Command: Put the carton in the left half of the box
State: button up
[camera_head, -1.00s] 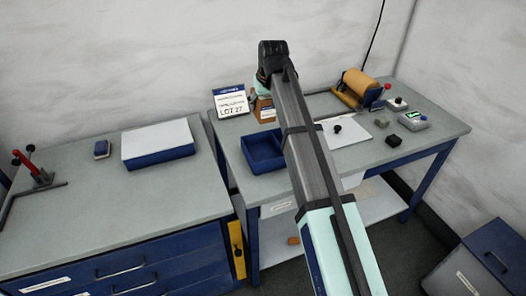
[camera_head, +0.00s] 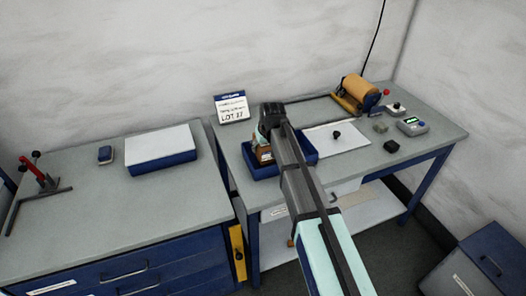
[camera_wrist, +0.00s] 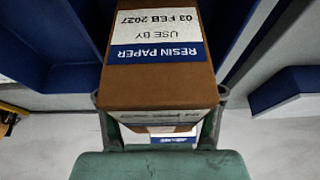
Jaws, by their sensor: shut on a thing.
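The carton (camera_head: 264,154) is brown with a white and blue label. In the wrist view the carton (camera_wrist: 160,85) fills the middle, and its label reads "RESIN PAPER" and "USE BY 03 FEB 2027". My gripper (camera_wrist: 161,104) is shut on it, with a finger at each side. In the head view my gripper (camera_head: 262,139) holds it at the left half of the blue box (camera_head: 310,153). Blue box walls show on both sides of the carton in the wrist view. I cannot tell whether the carton touches the box floor; my arm hides the box's middle.
A lot sign (camera_head: 231,107) stands behind the box. A white plate with a black knob (camera_head: 337,134) lies to the right, and a copper roll (camera_head: 360,88) stands farther back. A covered blue tray (camera_head: 161,150) sits on the left bench.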

aim_at(267, 145)
jog(key=shift+f+p, duration=0.35)
jog(key=shift+f, duration=1.25)
jog(key=o, duration=1.5)
jog(key=shift+o, duration=0.2)
jog(key=b+v, duration=0.2)
jog(key=v, duration=1)
jog(key=shift+b, duration=0.35)
